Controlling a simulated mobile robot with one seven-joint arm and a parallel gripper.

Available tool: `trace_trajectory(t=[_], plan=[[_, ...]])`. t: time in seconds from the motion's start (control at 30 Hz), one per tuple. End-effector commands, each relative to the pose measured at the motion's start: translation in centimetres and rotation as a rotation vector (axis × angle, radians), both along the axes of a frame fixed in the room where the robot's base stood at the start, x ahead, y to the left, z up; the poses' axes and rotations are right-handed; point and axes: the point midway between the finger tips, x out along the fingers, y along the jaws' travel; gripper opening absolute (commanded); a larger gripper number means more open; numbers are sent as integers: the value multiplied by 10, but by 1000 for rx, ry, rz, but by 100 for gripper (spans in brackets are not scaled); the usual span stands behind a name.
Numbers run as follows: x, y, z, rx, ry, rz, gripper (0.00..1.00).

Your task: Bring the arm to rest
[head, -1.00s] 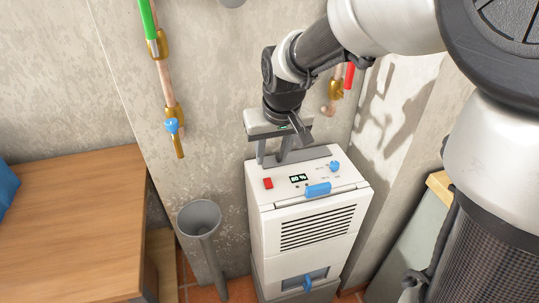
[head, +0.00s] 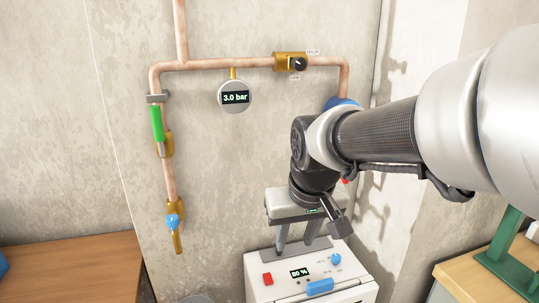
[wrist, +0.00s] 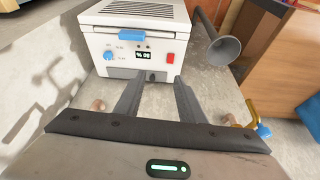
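My gripper (head: 295,244) hangs from my arm in front of the wall, over the back part of a white dehumidifier-like machine (head: 268,294) in the head view. In the wrist view my gripper (wrist: 158,80) shows two grey fingers spread apart, with nothing between them. The machine (wrist: 104,44) lies beyond the fingertips there. I cannot tell whether the fingertips touch it. My arm is bent, reaching in from the right of the head view.
Copper piping (head: 220,65) on the wall carries a gauge (head: 235,97) reading 3.0 bar, a green-handled valve (head: 158,125) and a blue-handled tap (head: 173,222). A wooden table (head: 75,265) stands left, another bench (head: 460,274) right. A grey funnel (wrist: 222,48) stands beside the machine.

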Motion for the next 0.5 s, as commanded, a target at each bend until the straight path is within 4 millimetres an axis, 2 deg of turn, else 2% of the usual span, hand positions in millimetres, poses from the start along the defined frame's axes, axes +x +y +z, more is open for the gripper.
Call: trace_trajectory(t=[0.03,0.1,0.2,0.5], plan=[[-18,-17,11,3,-24,-33,36],[-41,-35,19,5,-44,-69,36],[-69,-53,23,9,-66,-110,36],[-130,-85,21,19,-119,-203,36]])
